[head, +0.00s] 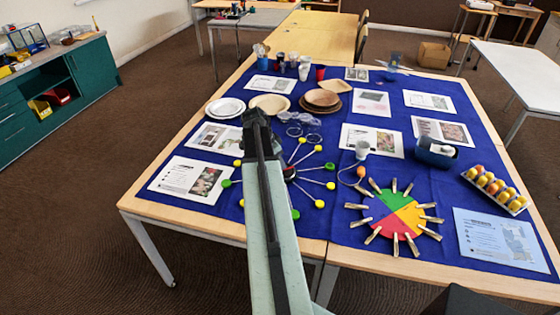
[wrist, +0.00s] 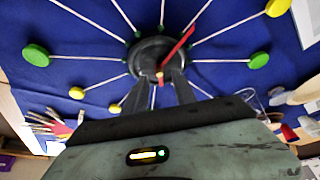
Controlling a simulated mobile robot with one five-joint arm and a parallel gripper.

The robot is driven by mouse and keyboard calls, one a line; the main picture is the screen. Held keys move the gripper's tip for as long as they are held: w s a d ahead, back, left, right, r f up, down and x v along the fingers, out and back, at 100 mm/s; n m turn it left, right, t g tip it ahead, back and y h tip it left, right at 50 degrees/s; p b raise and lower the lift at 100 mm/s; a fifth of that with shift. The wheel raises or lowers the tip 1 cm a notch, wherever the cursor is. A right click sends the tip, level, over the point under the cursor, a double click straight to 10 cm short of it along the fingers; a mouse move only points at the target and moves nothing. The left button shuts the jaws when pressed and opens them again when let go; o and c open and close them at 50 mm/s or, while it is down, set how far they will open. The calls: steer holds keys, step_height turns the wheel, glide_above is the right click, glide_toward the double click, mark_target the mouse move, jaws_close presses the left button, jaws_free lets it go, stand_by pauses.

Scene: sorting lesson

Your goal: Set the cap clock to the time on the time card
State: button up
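The cap clock lies on the blue cloth, partly hidden by my arm in the head view; its visible spokes end in yellow (head: 319,203) and green (head: 330,166) caps. In the wrist view its dark hub (wrist: 152,50) carries a red hand (wrist: 180,45) slanting up and right. A green cap (wrist: 36,54) and a yellow cap (wrist: 77,92) show at left. My gripper (wrist: 160,76) is over the hub, its two dark fingers apart with a small tan knob showing between them; contact cannot be told. Several printed sheets lie around; none is readable as the time card.
A red, green and yellow disc with clothespins (head: 397,208) lies right of the clock. A light blue sheet (head: 500,240) and an egg tray (head: 515,205) are at the right. Plates (head: 270,103) and cups (head: 303,70) stand behind.

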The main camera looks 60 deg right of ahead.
steer(key=p+v, duration=0.4)
steer(key=v, duration=0.2)
steer(key=w+a+n+t, duration=0.1)
steer(key=w+a+n, duration=0.2)
steer(key=w+a, duration=1.1)
steer(key=w+a+n+t, duration=0.1)
steer(key=w+a+n, duration=0.2)
steer(key=a, duration=0.8)
steer(key=w+a+n+t, duration=0.1)
steer(key=w+a+n, duration=0.15)
steer(key=a, duration=0.85)
steer(key=s+a+n+y, duration=0.2)
steer(key=s+a+n, duration=0.1)
steer(key=a+n, duration=0.4)
steer(key=s+a+f+n+g+y, duration=0.1)
steer(key=s+a+n+y, duration=0.1)
steer(key=a+n, duration=0.6)
steer(key=s+a+p, duration=0.1)
steer(key=a, duration=0.3)
steer(key=shift+f, duration=0.15)
